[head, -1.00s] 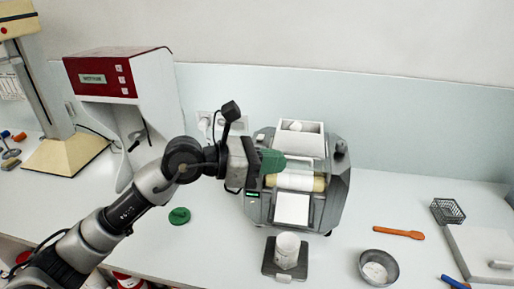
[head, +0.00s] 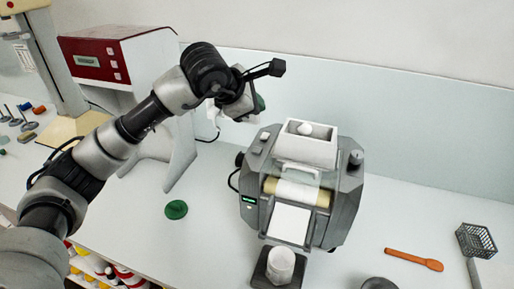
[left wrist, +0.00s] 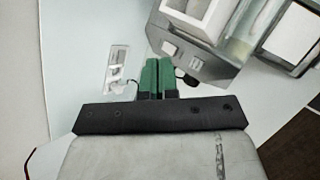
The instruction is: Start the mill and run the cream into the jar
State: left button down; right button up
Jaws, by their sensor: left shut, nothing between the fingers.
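The grey mill (head: 340,205) stands on the counter, with a white hopper (head: 306,151) on top, pale rollers (head: 319,193) partly covered in white, and a sloping white plate (head: 291,222) in front. Its small display (head: 248,199) is lit green. The white jar (head: 281,266) stands upright on a dark square base (head: 260,269) below the plate. My left gripper (head: 260,103) is behind and left of the mill, apart from it. In the left wrist view its green fingers (left wrist: 157,76) are together and empty, beside the mill (left wrist: 205,72). My right gripper is out of view.
A wall socket (left wrist: 118,68) shows left of the fingers in the left wrist view. A green lid (head: 176,209) lies left of the mill. A red and white machine (head: 118,60) stands behind my arm. An orange spatula (head: 413,259) and wire basket (head: 476,240) lie right.

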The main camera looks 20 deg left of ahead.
pick_arm(q)
jog(key=f, duration=0.2)
jog(key=w+f+b, duration=0.1)
jog(key=shift+d+f, duration=0.2)
jog(key=shift+d, duration=0.15)
jog(key=b, duration=0.3)
send_over(258, 151)
notch_tip(258, 151, down, 5)
jog(key=shift+w+f+b, duration=0.1)
jog(key=shift+f+b, duration=0.35)
jog(key=shift+b, duration=0.05)
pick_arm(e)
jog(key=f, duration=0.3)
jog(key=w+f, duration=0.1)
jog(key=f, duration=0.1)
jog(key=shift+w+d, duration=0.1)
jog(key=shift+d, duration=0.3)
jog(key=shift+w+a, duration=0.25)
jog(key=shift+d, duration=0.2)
pick_arm(q)
jog(key=shift+f+b, duration=0.35)
jog(key=shift+b, duration=0.3)
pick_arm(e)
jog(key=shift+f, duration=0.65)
